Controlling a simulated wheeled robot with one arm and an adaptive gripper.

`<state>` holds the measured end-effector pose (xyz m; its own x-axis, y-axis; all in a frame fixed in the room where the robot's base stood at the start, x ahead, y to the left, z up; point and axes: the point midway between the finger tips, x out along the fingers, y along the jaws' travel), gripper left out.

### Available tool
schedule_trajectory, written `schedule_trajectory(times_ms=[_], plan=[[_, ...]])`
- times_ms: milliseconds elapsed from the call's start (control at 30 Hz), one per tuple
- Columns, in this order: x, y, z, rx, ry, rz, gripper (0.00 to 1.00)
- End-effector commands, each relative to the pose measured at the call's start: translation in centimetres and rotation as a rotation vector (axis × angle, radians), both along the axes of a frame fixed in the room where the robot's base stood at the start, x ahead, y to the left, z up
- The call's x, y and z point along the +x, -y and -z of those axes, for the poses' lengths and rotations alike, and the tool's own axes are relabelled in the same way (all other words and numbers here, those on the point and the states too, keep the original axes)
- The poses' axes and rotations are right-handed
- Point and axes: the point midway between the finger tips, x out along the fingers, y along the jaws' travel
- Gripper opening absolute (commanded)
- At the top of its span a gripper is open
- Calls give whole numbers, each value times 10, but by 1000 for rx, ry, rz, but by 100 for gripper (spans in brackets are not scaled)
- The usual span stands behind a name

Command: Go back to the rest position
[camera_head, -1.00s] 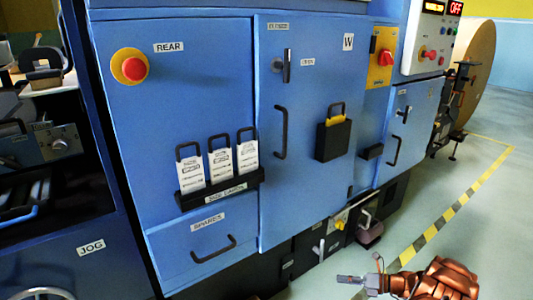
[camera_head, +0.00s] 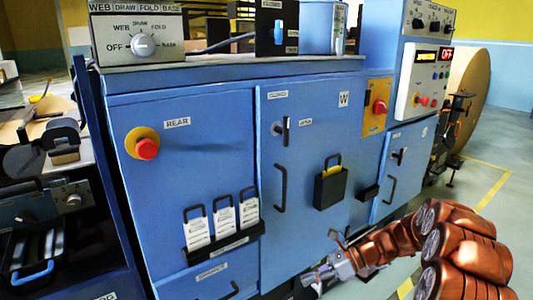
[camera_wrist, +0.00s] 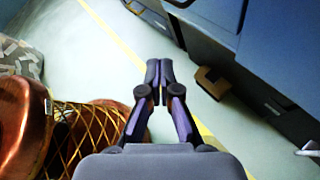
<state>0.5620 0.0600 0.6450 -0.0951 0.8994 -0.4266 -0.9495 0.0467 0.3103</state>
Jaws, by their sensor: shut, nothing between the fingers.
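My gripper (camera_head: 318,276) is at the end of my copper-coloured arm in the lower right of the head view, in front of the lower part of the blue machine (camera_head: 300,225). In the wrist view my gripper (camera_wrist: 159,72) points out over the pale floor with its two dark fingers together. Nothing shows between the fingers. The blue machine's side (camera_wrist: 240,35) stands at the upper right of the wrist view, apart from the fingers.
A red emergency button (camera_head: 146,149), a rack of size cards (camera_head: 224,224) and a black holder (camera_head: 331,188) stick out from the machine front. A big kraft roll (camera_head: 470,90) stands at the far right. Yellow-striped floor (camera_head: 490,190) lies open at right.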

Motion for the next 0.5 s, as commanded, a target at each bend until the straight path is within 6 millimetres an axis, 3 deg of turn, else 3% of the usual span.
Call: schedule_trajectory(times_ms=[33,100,500], plan=[[-9,-6,-23,-15,32,-38,0],[-22,-13,-43,-39,82,-95,0],[-106,-38,-142,-164,342,-423,0]])
